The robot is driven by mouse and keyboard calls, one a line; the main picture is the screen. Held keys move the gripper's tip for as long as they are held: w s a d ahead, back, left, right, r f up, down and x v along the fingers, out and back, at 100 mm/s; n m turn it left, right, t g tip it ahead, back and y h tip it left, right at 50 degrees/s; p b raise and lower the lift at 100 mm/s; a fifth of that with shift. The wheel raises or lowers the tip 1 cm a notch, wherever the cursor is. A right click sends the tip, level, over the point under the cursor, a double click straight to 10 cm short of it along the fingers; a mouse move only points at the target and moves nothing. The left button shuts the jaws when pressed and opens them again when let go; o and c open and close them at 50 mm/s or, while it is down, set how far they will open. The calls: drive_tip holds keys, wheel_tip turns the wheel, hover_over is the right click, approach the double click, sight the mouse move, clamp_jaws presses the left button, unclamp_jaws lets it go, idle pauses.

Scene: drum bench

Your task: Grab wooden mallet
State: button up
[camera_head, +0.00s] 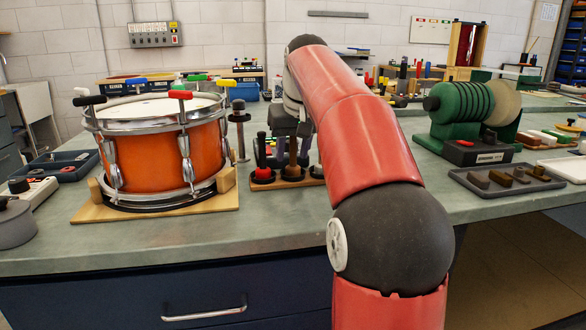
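A low wooden rack (285,183) stands on the bench right of the drum and holds upright tools in dark round cups. A brown wooden handle (293,152) stands up from the middle cup. It may belong to the wooden mallet, but no mallet head can be made out. A red-based tool (263,173) with a dark handle stands in the cup to its left. My gripper (286,150) points down over the rack, close around or behind these handles. My red arm covers part of it and the rack's right end. Whether the fingers touch the brown handle cannot be seen.
An orange snare drum (150,155) with coloured T-handled keys sits on a wooden board (160,213) to the left. A dark post (240,130) stands between drum and rack. A green grinder (465,112) and a dark tray (507,180) are at right. The front bench strip is clear.

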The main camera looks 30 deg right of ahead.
drive_tip(key=shift+c, duration=0.4)
clamp_jaws()
drive_tip(key=shift+r, duration=0.15)
